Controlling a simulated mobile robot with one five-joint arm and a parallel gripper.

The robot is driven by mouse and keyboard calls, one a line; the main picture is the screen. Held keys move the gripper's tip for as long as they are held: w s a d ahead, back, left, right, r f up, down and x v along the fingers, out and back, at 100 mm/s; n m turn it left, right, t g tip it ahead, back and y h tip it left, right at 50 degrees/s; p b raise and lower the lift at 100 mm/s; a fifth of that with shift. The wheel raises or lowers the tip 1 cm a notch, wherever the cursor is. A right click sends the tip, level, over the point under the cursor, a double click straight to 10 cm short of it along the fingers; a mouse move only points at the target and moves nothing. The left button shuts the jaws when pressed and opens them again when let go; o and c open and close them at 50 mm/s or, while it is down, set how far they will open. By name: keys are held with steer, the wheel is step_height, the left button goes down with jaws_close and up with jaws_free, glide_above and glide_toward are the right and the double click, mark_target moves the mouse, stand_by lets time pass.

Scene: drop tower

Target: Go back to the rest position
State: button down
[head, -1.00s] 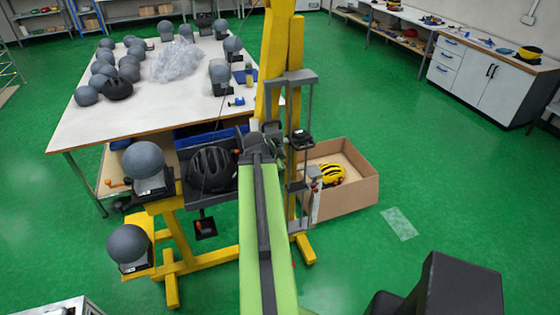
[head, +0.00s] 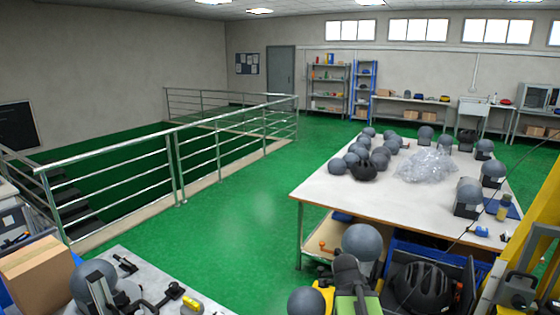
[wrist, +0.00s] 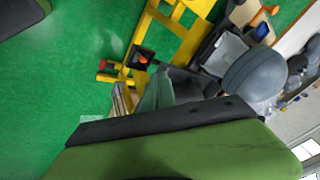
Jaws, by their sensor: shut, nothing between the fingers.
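My gripper (head: 347,268) shows at the bottom of the head view, dark, at the end of my green arm, in front of the table's near side. Its fingers are small and partly hidden there. In the wrist view a tapered grey-green tip (wrist: 157,92) stands out past the dark edge of my green link. My gripper is shut and holds nothing. A grey headform (head: 362,241) is just behind it in the head view, and another grey headform (head: 306,301) is at its lower left.
The yellow tower (head: 540,235) stands at right, with a black helmet (head: 424,287) beside it. The white table (head: 330,190) holds several grey headforms and a clear plastic heap (head: 426,165). A grey bench (head: 150,275) is at lower left. A metal railing (head: 180,165) borders stairs. Green floor between is clear.

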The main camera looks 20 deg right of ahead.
steer(key=w+a+f+n+y+b, duration=0.1)
steer(key=a+n, duration=0.1)
steer(key=a, duration=0.5)
steer(key=w+a+f+n+y, duration=0.1)
steer(key=w+a+f+n, duration=0.15)
steer(key=a, duration=0.55)
steer(key=s+a+f+n+g+y, duration=0.1)
steer(key=s+a+n+g+y, duration=0.2)
steer(key=s+a+n, duration=0.4)
steer(key=a+n, duration=0.5)
steer(key=n, duration=0.2)
steer(key=shift+s+f+b, duration=0.15)
steer(key=shift+f+b, duration=0.2)
steer(key=shift+f, duration=0.05)
steer(key=shift+a+n, duration=0.1)
steer(key=shift+n, duration=0.15)
